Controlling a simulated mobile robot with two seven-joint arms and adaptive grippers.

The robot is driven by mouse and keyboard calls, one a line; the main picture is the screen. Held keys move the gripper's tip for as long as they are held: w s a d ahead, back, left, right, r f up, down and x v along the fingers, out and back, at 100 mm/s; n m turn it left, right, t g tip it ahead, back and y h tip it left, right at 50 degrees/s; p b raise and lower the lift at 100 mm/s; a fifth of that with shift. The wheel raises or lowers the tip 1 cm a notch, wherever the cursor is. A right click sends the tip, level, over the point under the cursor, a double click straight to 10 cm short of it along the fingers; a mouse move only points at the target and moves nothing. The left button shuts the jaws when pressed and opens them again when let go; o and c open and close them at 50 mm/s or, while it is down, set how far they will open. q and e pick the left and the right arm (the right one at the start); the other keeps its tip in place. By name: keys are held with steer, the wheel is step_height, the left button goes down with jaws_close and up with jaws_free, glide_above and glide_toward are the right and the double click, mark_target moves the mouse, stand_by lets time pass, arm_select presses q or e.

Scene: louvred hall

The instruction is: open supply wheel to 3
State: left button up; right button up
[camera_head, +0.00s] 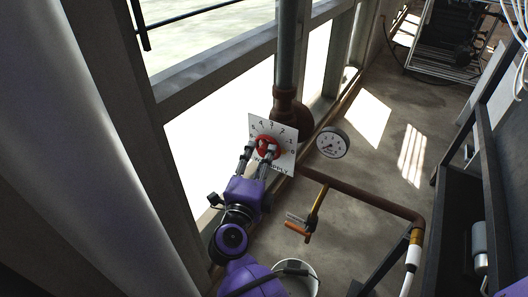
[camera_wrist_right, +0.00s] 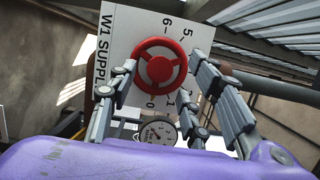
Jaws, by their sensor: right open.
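The red supply wheel (camera_head: 264,140) sits on a white plate (camera_head: 287,156) with numbers around it, beside a brown pipe. I cannot tell which number the wheel stands at. Contact with the rim is unclear. My left gripper is not in view.
A round gauge (camera_head: 332,143) stands just right of the plate. A brown pipe (camera_head: 365,198) runs low to the right. An orange-handled lever (camera_head: 297,228) and a white bucket (camera_head: 301,276) are below. Window frames (camera_head: 215,55) close off the left; floor (camera_head: 385,150) is open beyond.

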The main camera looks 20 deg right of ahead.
mark_target(264, 154)
steer(key=shift+x, duration=0.9)
steer(key=shift+w+d+r, duration=0.2)
steer(key=shift+w+d, duration=0.25)
steer(key=shift+w, duration=0.1)
steer(key=shift+w+d+f, duration=0.1)
steer(key=shift+w+d, duration=0.05)
steer(key=shift+w, duration=0.05)
steer(key=o, duration=0.4)
steer(key=shift+c, duration=0.2)
steer(key=shift+s+f, duration=0.15)
steer(key=shift+s, duration=0.1)
jaws_close()
